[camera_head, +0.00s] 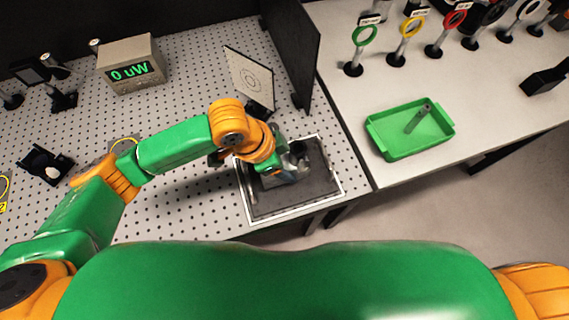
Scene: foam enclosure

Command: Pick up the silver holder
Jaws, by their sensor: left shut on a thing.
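My left gripper (288,172) reaches down over the foam-lined enclosure (300,208), a dark inset with a pale metal frame. The gripper is shut on a small greyish metallic piece (301,150), which appears to be the silver holder. My own wrist and fingers cover much of it, so its full shape is hidden. I cannot tell whether it still touches the foam. My right gripper is out of view.
A dark upright panel (291,50) and a white target card (248,77) stand behind the enclosure. A power meter (131,63) reads 0 uW. A green tray (400,145) holding a grey post sits on the right table, near several ringed mounts.

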